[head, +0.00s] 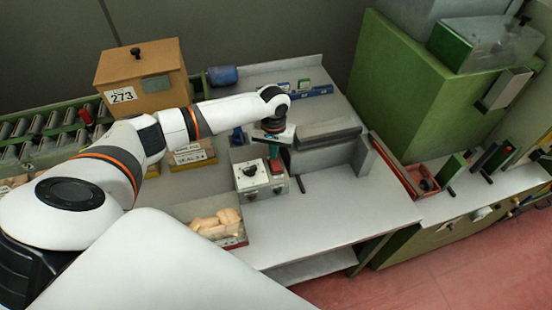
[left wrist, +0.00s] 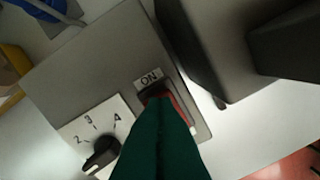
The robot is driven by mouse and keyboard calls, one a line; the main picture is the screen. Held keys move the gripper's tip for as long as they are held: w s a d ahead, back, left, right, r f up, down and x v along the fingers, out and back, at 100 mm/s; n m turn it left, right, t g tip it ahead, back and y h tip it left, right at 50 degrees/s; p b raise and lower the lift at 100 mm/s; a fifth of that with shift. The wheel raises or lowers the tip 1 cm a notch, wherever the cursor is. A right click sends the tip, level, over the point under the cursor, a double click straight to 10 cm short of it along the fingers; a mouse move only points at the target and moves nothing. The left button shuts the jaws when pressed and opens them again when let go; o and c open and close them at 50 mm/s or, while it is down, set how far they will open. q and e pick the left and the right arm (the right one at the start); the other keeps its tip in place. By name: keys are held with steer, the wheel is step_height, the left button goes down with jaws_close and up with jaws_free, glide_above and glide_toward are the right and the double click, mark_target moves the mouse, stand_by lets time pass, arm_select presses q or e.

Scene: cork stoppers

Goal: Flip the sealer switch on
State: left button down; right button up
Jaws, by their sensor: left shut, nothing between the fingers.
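The sealer's grey control box (head: 252,190) stands on the grey table, left of the grey sealer body (head: 328,153). Its red switch (left wrist: 181,107) sits in a dark frame below an "ON" label (left wrist: 149,79) in the left wrist view. My left gripper (head: 274,153) points down over the switch side of the box. Its green fingers (left wrist: 158,100) are shut and empty. Their tips overlap the switch near its ON end and hide much of it. I cannot tell whether they touch it or which way it is tipped. My right gripper is not in view.
A black dial (left wrist: 102,152) with numbers sits beside the switch. A tray of corks (head: 218,226) lies in front of the box. A cardboard box (head: 142,75) stands on the roller conveyor at left. A green machine (head: 425,90) stands at right. The table front is clear.

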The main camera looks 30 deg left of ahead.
arm_select(q)
steer(key=shift+f, duration=0.6)
steer(key=shift+r, duration=0.1)
step_height(320, 180, up, 7)
steer(key=p, duration=0.8)
stand_by(0.7)
